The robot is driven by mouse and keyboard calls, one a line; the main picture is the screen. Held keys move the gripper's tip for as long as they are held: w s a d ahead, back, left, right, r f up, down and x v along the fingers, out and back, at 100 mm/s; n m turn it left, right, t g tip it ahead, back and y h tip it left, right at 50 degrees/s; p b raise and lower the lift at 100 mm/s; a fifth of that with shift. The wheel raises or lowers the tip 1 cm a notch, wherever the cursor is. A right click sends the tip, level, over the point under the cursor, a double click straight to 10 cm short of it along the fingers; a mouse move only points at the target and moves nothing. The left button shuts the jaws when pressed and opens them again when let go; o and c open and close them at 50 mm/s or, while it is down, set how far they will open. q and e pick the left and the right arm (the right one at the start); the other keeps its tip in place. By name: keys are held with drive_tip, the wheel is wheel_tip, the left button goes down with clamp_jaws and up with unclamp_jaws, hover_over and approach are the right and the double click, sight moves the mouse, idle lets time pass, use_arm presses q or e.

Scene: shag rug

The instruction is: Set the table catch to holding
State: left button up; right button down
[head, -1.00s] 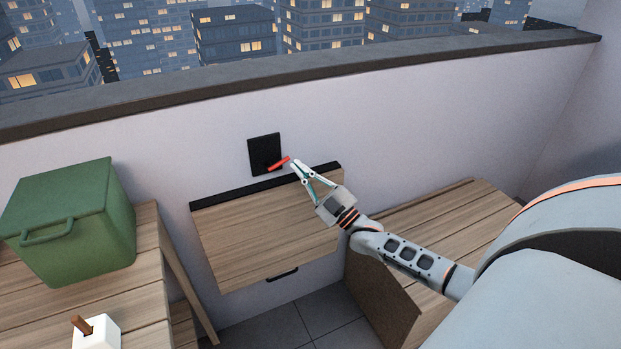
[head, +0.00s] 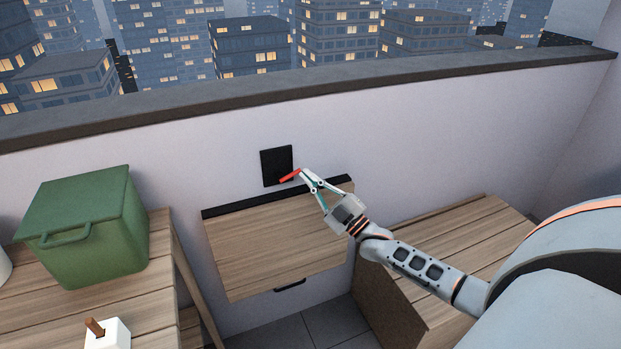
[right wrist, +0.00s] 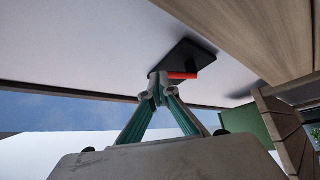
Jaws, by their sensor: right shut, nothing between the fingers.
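The table catch is a black plate (head: 275,165) on the wall with a red lever (head: 290,175) at its lower right. The lever slants up to the right. The fold-down wooden table (head: 275,245) hangs against the wall below it. My right gripper (head: 301,171) is shut and empty, its fingertips at the lever's right end. In the right wrist view the fingertips (right wrist: 157,88) are close beside the red lever (right wrist: 182,76) and the black plate (right wrist: 190,58). I cannot tell whether they touch the lever. My left gripper is out of view.
A green lidded box (head: 85,225) and a white block with a brown stick (head: 108,335) stand on the wooden bench at left. Another wooden bench (head: 450,245) is at right. A dark ledge (head: 400,75) tops the wall.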

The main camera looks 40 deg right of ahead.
use_arm(q)
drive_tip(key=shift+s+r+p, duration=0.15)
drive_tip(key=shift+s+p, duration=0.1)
drive_tip(key=shift+p, duration=0.05)
use_arm(e)
drive_tip(key=shift+r+n, duration=0.3)
drive_tip(key=shift+n, duration=0.1)
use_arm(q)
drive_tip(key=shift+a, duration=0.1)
use_arm(e)
drive_tip(key=shift+r+n+g+y, duration=0.15)
drive_tip(key=shift+n+g+y, duration=0.15)
use_arm(q)
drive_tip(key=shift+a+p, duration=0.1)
drive_tip(key=shift+p, duration=0.2)
use_arm(e)
drive_tip(key=shift+r, duration=0.1)
